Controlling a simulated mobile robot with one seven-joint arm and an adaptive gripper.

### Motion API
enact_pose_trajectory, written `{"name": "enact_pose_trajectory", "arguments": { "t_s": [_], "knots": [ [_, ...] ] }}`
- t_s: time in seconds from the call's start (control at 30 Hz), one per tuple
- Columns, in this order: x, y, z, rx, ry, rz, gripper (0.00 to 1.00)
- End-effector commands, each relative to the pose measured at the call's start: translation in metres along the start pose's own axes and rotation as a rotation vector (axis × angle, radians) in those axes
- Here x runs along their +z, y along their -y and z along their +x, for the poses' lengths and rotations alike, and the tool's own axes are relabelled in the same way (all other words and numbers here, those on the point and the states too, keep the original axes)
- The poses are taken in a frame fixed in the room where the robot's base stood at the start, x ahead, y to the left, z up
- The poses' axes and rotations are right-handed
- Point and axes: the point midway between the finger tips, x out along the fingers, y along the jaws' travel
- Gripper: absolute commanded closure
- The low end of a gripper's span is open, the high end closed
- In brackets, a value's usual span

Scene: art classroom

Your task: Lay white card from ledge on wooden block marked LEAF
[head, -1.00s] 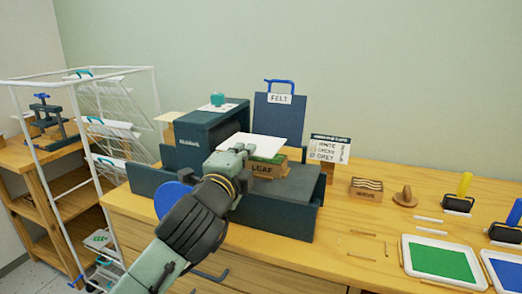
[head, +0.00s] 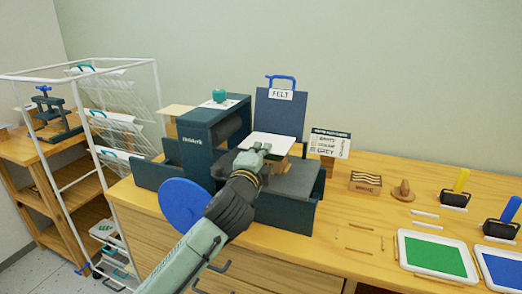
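The white card (head: 282,139) lies almost level over the wooden block (head: 284,163) on the dark press bed. A thin green edge shows at the card's right side. My gripper (head: 262,149) is at the card's near edge, its fingertips overlapping the card. They are too small to tell whether they are shut on it or apart. My gripper and forearm hide most of the block, and its LEAF mark cannot be read now. I cannot tell whether the card rests fully on the block.
The dark press (head: 198,143) with its blue wheel (head: 184,205) stands close left of my arm. A felt board (head: 280,118) and a card sign (head: 330,143) stand behind. The WAVE block (head: 365,181), a wooden knob (head: 403,190) and ink trays (head: 437,256) are at right.

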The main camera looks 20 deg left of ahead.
Motion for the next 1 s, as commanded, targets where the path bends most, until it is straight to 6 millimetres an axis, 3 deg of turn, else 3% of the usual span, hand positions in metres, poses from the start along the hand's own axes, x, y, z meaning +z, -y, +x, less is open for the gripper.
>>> {"name": "enact_pose_trajectory", "arguments": {
  "t_s": [0.63,1.0],
  "knots": [
    [0.0,-0.012,0.0,0.0,0.0,0.0,1.0],
    [0.0,-0.012,0.0,0.001,0.0,0.0,0.75]
  ]
}}
